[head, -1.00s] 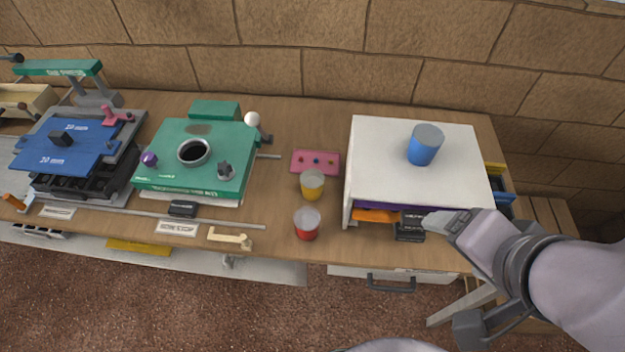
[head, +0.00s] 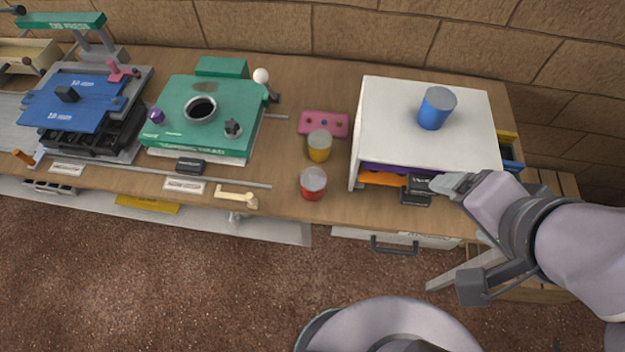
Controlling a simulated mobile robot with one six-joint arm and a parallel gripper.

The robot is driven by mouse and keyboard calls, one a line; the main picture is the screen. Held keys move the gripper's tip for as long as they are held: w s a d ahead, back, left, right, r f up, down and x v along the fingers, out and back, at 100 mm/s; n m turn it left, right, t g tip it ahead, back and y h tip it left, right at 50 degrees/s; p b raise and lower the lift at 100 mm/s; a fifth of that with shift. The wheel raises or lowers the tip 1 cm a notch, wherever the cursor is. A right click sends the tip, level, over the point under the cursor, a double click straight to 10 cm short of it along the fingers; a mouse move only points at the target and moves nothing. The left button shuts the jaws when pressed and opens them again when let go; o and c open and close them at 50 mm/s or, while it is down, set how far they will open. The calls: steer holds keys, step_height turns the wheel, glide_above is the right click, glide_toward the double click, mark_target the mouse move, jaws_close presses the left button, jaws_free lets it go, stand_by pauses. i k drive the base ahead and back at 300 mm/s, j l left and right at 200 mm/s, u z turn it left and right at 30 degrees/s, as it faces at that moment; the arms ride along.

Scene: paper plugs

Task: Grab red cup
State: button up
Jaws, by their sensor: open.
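The red cup (head: 313,184) stands upright near the front edge of the wooden workbench (head: 290,205), in the middle of the head view. It has a pale grey top. A yellow cup (head: 319,146) of similar shape stands just behind it. My gripper (head: 452,186) is at the right, in front of the white shelf unit, well to the right of the red cup and apart from it. It is open; its fingers are partly hidden by their angle and the dark items beside them.
A blue cup (head: 435,109) stands on the white shelf unit (head: 385,110). A pink panel (head: 324,123) lies behind the yellow cup. A green machine (head: 215,130) and a blue press (head: 75,105) stand at left. A small cream handle piece (head: 237,195) lies left of the red cup.

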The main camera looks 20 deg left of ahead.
mark_target(314, 180)
steer(key=j+u, duration=0.15)
steer(key=u, duration=0.2)
steer(key=j+u, duration=0.2)
steer(key=u, duration=0.15)
steer(key=i+j+u, duration=0.1)
steer(key=u, duration=0.25)
steer(key=i+j, duration=0.1)
steer(key=j, duration=0.25)
steer(key=i+j, duration=0.1)
steer(key=j, duration=0.6)
steer(key=i+z, duration=0.05)
steer(key=i, duration=0.05)
